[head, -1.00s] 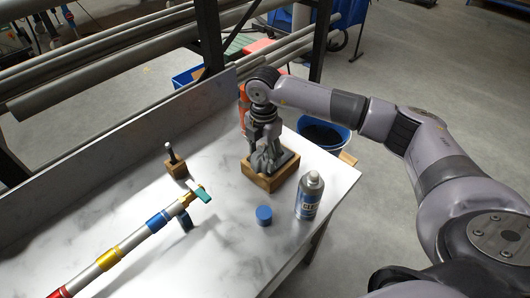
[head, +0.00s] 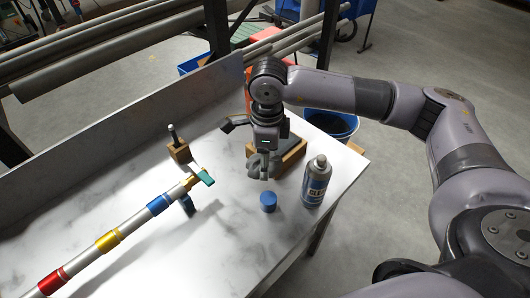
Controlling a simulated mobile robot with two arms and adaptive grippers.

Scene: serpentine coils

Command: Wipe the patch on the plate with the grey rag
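My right gripper (head: 262,164) points down over the white marbled tabletop (head: 140,255), just left of and in front of a wooden box (head: 292,157). A crumpled grey mass, apparently the grey rag (head: 257,168), is bunched at its fingertips; the fingers look closed on it, though rag and fingers are hard to tell apart. It hangs close above the surface behind a blue cap (head: 268,202). I cannot clearly pick out the patch or a separate plate among the grey marbling and shadows. My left gripper is not in view.
A spray can (head: 316,182) stands right of the cap. A pipe with red, yellow and blue bands (head: 108,240) and a teal handle lies at left. A small wooden block with a dark peg (head: 178,150) stands behind it. A blue bin (head: 335,125) is beyond the table edge.

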